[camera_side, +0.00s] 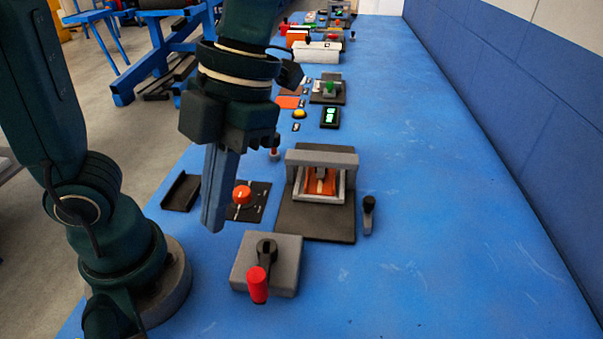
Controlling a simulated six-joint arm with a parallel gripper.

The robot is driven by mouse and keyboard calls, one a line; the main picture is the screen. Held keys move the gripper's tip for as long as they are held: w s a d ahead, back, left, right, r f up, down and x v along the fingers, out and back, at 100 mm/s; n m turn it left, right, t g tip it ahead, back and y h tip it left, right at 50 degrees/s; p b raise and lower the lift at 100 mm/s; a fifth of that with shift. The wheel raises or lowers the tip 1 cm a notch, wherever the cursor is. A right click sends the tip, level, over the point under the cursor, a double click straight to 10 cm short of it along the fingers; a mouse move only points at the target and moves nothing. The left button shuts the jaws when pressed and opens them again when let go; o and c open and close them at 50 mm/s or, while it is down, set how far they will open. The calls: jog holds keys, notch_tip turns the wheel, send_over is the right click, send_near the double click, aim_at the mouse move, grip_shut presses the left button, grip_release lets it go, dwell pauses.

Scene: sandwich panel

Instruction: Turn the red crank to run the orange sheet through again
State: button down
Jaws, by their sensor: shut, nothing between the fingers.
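The red crank handle (257,286) stands at the near end of a dark crank arm (266,251), mounted on a grey block (241,274) at the front of the blue table. The orange sheet (318,188) lies inside the grey frame of the press-like machine (323,158), on a dark base behind the crank block. Parts of the sheet are hidden by the frame. My gripper (212,226) points down, shut and empty, to the left of and above the crank block. It appears apart from the crank.
A red ball lever (242,195) on a dark plate is just right of my gripper. A black tray (180,193) lies to its left. A black-knobbed lever (368,214) stands right of the machine. Several devices line the table farther back; its right side is clear.

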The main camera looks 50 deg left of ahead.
jog(key=d+m+y, duration=0.1)
jog(key=m, duration=0.6)
send_over(263, 263)
jog(key=s+d, duration=0.3)
jog(key=s, duration=0.2)
notch_tip(263, 263, down, 9)
jog(key=shift+w+y, duration=0.2)
jog(key=shift+y, duration=0.1)
